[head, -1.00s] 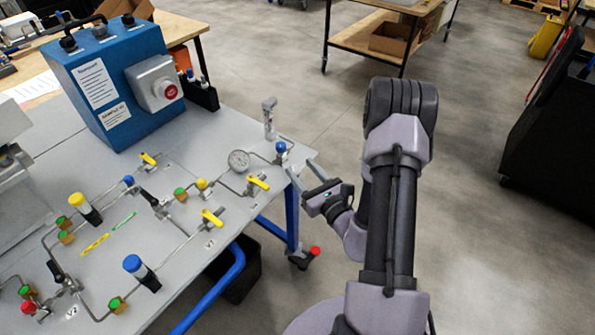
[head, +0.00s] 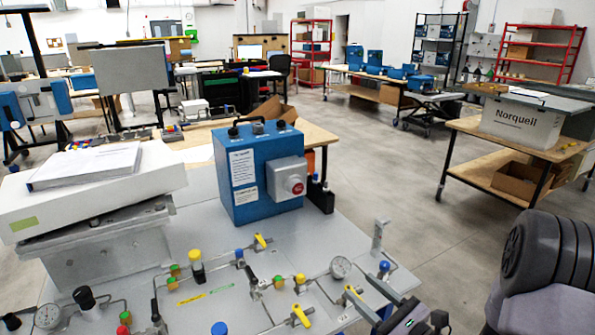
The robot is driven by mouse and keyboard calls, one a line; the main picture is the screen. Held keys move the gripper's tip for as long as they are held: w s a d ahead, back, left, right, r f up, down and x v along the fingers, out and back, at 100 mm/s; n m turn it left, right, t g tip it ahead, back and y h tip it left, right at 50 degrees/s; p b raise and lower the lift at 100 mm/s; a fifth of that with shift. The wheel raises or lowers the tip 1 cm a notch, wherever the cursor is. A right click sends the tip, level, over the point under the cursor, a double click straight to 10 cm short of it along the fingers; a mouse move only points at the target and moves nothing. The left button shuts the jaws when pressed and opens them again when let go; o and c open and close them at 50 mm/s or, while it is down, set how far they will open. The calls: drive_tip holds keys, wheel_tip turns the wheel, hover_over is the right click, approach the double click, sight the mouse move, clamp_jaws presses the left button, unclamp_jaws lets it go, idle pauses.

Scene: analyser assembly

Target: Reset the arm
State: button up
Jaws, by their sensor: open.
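My arm (head: 548,262) shows at the right edge in the head view, cut off by the frame's bottom. My gripper (head: 366,290) is at the bottom, at the right edge of the grey bench panel (head: 345,228). Its two fingers are apart with nothing seen between them. They point up and left toward a yellow-handled valve (head: 352,292) and a blue-capped fitting (head: 384,267). Whether they touch anything there cannot be told. The gripper's lower part is cut off.
A blue box with a red button (head: 258,172) stands on the bench. Tubing, a gauge (head: 340,267) and several valves fill the front. A white box (head: 95,190) lies left. A cart with a Norquell box (head: 520,125) stands right. Open floor (head: 385,165) lies between.

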drive_tip(key=s+a+r+n+g+y, duration=0.4)
drive_tip(key=a+r+n+g, duration=0.15)
drive_tip(key=a, duration=0.35)
drive_tip(key=s+a+r+n+g+h, duration=0.2)
drive_tip(key=s+a+n+g, duration=0.65)
drive_tip(key=s+n, duration=0.35)
drive_tip(key=s+d+r+n+t+h, duration=0.3)
drive_tip(key=s+d+n+h, duration=0.3)
drive_tip(key=d+h, duration=0.2)
drive_tip(key=shift+s+t+h, duration=0.2)
drive_tip(key=shift+t+h, duration=0.3)
drive_tip(key=shift+h, duration=0.2)
idle(0.9)
